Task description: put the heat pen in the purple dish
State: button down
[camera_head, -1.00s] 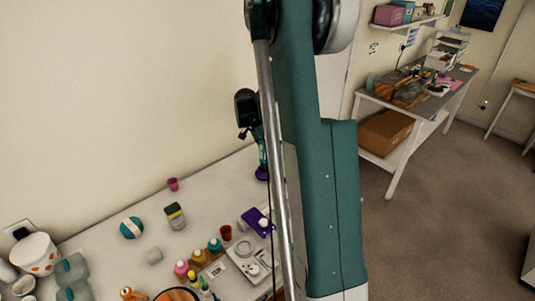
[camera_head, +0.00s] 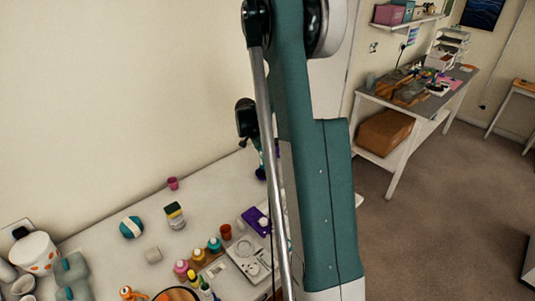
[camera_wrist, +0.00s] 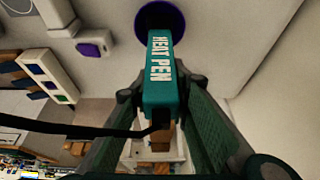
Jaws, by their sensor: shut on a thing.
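The heat pen (camera_wrist: 160,85) is a teal body with white lettering, seen close up in the wrist view. My gripper (camera_wrist: 162,93) is shut on it, one dark green finger at each side. A round purple thing with a dark middle (camera_wrist: 178,22) shows at the pen's far end; I cannot tell whether it is the dish or part of the pen. In the head view my gripper (camera_head: 257,145) is mostly hidden behind my arm, above the table near the wall. A flat purple dish-like thing (camera_head: 249,217) with a white round thing on it lies on the table, partly behind my arm.
A dark cord (camera_wrist: 75,127) crosses the wrist view.

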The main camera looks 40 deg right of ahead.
jog(key=shift+f, duration=0.15)
jog(key=c, duration=2.2)
grip_release()
jog(key=shift+o, duration=0.2)
jog(key=shift+r, duration=0.2)
jog(key=v, duration=1.2)
jog(key=shift+r, duration=0.2)
